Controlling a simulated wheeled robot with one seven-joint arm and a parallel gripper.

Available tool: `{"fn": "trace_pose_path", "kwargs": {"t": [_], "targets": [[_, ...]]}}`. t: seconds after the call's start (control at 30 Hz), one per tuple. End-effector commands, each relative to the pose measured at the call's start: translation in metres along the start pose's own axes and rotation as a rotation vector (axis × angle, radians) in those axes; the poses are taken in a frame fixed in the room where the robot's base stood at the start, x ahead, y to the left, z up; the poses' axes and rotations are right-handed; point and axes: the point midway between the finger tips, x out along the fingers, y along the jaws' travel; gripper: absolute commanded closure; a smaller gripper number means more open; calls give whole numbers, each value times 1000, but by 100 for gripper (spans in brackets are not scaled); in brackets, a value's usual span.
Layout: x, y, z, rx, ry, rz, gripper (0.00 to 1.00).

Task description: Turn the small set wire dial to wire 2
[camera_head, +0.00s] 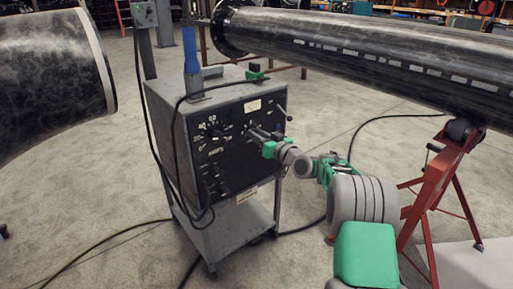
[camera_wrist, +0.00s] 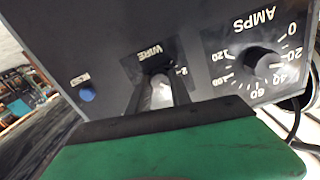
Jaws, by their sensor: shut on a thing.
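The welding machine (camera_head: 165,115) is a grey cabinet with a dark front panel. In the wrist view, the small wire dial (camera_wrist: 161,90) is under the word WIRE, mostly hidden between my fingers. A small "2" mark shows just right of it; I cannot tell exactly where the dial points. My gripper (camera_wrist: 160,88) is shut on the wire dial, its two dark fingers on either side. In the head view, my gripper (camera_head: 252,131) meets the right part of the panel and covers the dial.
The larger AMPS dial (camera_wrist: 263,62) sits beside the wire dial, and a blue button (camera_wrist: 87,94) is on the other side. A dark pipe (camera_head: 370,55) runs above right on a red stand (camera_head: 440,185). Another pipe (camera_head: 50,75) is at left. Cables hang by the machine.

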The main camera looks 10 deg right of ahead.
Motion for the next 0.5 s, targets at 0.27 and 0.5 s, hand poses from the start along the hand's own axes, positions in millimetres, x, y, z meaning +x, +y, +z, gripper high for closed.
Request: {"fn": "trace_pose_path", "kwargs": {"t": [0.27,0.5], "targets": [[0,0,9,-261,2,-2,100],[0,-1,8,-477,0,-3,100]]}}
